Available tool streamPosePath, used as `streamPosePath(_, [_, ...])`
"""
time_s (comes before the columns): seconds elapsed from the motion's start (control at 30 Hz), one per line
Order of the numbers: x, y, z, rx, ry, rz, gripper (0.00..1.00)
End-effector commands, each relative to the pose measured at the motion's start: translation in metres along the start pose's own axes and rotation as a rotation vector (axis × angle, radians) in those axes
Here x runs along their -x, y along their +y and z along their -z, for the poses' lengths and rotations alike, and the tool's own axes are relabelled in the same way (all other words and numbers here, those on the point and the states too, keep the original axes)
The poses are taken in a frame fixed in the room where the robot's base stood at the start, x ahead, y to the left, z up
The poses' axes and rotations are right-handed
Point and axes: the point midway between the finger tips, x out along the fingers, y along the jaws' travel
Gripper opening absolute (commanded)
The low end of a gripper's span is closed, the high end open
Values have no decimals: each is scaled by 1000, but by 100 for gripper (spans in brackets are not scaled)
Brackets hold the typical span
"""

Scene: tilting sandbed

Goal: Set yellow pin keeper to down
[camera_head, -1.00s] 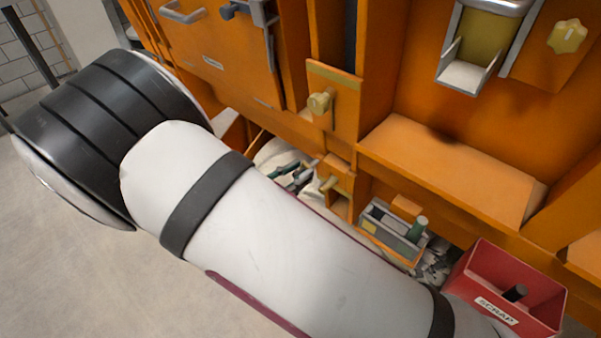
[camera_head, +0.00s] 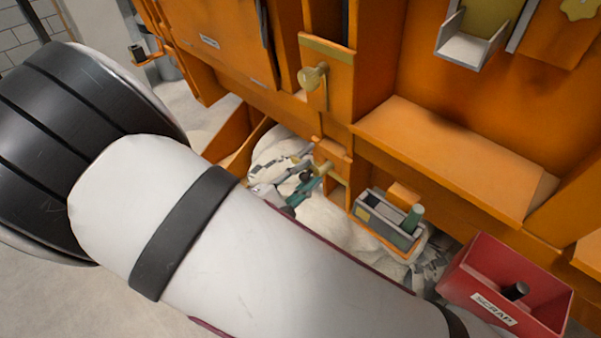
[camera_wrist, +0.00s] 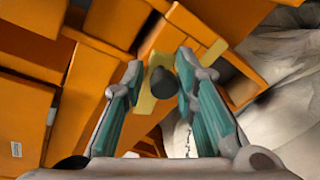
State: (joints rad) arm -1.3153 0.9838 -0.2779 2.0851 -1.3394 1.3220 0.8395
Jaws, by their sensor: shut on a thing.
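The yellow pin keeper (camera_head: 323,169) sticks out from a small orange bracket low on the orange frame. My gripper (camera_head: 314,181) has its teal fingers up against it in the head view. In the wrist view my gripper (camera_wrist: 160,72) has its two teal fingers on either side of a dark round end (camera_wrist: 161,88), with a yellow plate (camera_wrist: 145,102) beside and behind it. The fingers are closed on this part. The fingers and dark end partly hide the yellow piece, so its exact angle is hard to tell.
Above is an orange plate with a yellowish knob (camera_head: 313,77). An orange ledge (camera_head: 450,155) juts out at right.

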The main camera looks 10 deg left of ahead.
Motion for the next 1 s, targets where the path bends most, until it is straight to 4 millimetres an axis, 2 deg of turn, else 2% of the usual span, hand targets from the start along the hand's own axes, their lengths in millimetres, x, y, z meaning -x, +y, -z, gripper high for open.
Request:
streamPosePath(0.03, [-1,-11,2,-32,8,0,0])
streamPosePath(0.5, [-7,-35,17,-469,72,-76,0])
streamPosePath(1.0, [-11,-45,35,-826,126,-138,0])
